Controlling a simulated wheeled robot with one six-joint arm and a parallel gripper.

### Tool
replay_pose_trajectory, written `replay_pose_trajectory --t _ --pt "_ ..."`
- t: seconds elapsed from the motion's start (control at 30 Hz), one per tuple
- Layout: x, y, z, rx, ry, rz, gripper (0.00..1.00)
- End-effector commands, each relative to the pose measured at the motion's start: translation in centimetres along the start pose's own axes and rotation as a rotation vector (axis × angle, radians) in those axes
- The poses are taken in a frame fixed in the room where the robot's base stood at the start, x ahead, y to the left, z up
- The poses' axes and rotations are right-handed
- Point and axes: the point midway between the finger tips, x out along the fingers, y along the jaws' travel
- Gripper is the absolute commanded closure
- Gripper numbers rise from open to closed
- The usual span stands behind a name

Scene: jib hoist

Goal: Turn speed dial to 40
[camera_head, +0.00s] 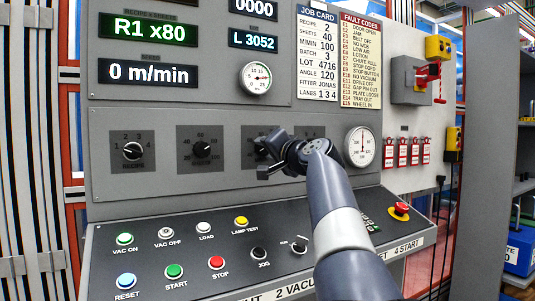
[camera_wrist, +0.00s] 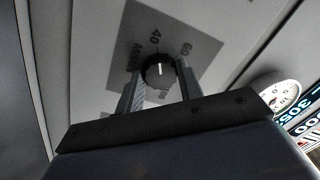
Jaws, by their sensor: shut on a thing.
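The speed dial is a dark round knob (camera_wrist: 159,73) on a grey square plate, with 40, 60 and M/MIN printed round it in the wrist view. Its white line points up in that view, toward the gap between 40 and 60. My gripper (camera_wrist: 158,80) has one finger on each side of the knob and is shut on it. In the head view my gripper (camera_head: 276,158) covers most of this dial, and only part of its plate (camera_head: 250,166) shows. The speed display (camera_head: 148,73) reads 0 m/min.
Left of my gripper are another dial (camera_head: 201,149) and the recipe dial (camera_head: 132,150). A gauge (camera_head: 361,147) stands close to the right of my arm. Below, a sloped desk carries several buttons, including green start (camera_head: 174,271) and a red emergency stop (camera_head: 399,210).

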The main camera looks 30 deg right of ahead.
Motion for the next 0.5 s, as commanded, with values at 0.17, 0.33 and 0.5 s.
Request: replay_pose_trajectory --t 0.17,0.33,0.5 --pt "0.05 0.14 0.13 -0.031 -0.006 0.001 0.88" --pt "0.06 0.13 0.11 -0.04 -0.006 0.001 0.88" --pt "0.06 0.13 0.11 -0.041 -0.006 0.001 0.88"
